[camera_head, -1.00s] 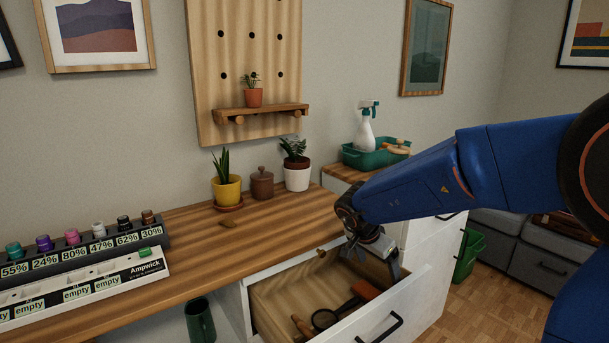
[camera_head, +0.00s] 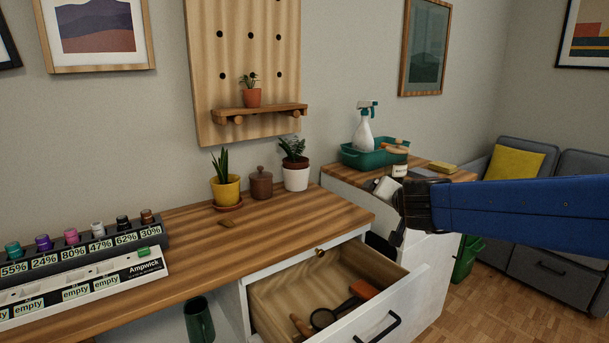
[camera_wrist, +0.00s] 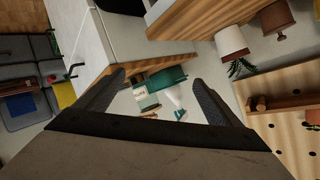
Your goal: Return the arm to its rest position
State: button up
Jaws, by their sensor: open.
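My gripper (camera_head: 384,213) is at the right of the head view, in front of the side cabinet and beyond the right end of the desk (camera_head: 180,235). Its jaws are open and nothing is between them. In the wrist view my gripper (camera_wrist: 160,88) shows two dark fingers spread apart, with the green tray and spray bottle seen between them at a distance. My blue arm reaches in from the right edge of the head view.
The desk drawer (camera_head: 410,300) is pulled open, with a magnifying glass (camera_head: 325,318) and other tools inside. Potted plants (camera_head: 226,192) stand on the desk.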

jog(key=s+a+f+n+g+y, duration=0.2)
jog(key=s+n, duration=0.1)
jog(key=s, duration=0.5)
jog(key=s+a+f+n+g+y, duration=0.1)
jog(key=s+a+n+y, duration=0.15)
jog(key=s, duration=0.55)
jog(key=s+d+f+g+h, duration=0.2)
jog(key=s+d+f, duration=0.3)
jog(key=s, duration=0.4)
jog(key=s+d+f+g+h, duration=0.2)
jog(key=s+d+f, duration=0.4)
jog(key=s, duration=0.3)
jog(key=shift+f+n+g, duration=0.25)
jog(key=shift+n+g, duration=0.2)
jog(key=shift+g, duration=0.35)
jog(key=shift+h, duration=0.25)
